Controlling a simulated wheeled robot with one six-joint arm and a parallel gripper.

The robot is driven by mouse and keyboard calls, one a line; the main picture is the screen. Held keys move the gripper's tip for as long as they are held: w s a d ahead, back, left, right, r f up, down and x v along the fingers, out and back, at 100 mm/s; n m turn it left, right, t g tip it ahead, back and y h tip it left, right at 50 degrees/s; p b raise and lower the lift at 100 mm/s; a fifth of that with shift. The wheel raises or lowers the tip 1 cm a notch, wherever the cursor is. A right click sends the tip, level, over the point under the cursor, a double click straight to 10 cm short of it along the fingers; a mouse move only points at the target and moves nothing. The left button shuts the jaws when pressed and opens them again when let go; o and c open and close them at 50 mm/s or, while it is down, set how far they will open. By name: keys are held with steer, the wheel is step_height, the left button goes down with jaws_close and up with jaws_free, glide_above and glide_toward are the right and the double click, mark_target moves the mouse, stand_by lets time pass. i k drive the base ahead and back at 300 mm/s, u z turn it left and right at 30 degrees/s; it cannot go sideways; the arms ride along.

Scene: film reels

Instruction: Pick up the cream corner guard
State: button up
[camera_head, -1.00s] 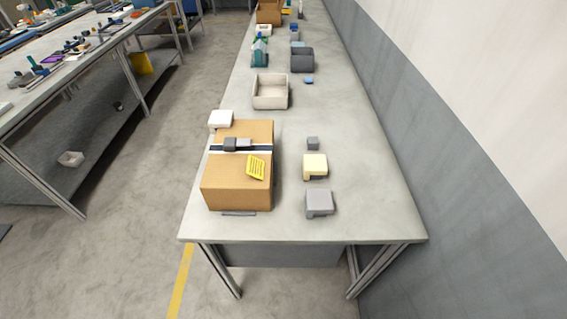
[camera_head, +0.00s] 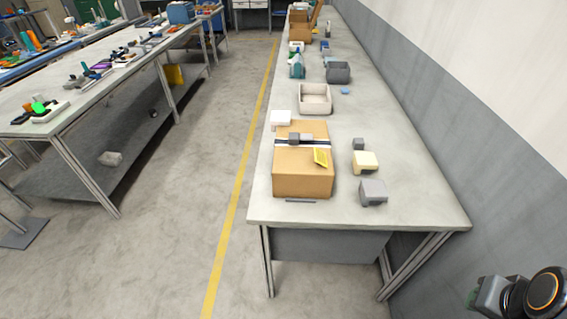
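The cream corner guard (camera_head: 366,160) lies on the grey table near its front right part, right of the cardboard box. A grey corner guard (camera_head: 373,191) sits in front of it, and a small dark grey block (camera_head: 358,144) sits behind it; both look apart from it. Part of my arm shows in the bottom right corner, well away from the cream guard. My gripper's fingers cannot be made out.
The cardboard box (camera_head: 303,185) carries a dark tool and a yellow label. A white block (camera_head: 281,118) stands behind it, and a beige open bin (camera_head: 314,107) is farther back. The grey table (camera_head: 420,205) is bare at right. A wall runs along its right side.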

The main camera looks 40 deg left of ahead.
mark_target(360, 161)
steer(key=u, duration=1.25)
steer(key=i, duration=1)
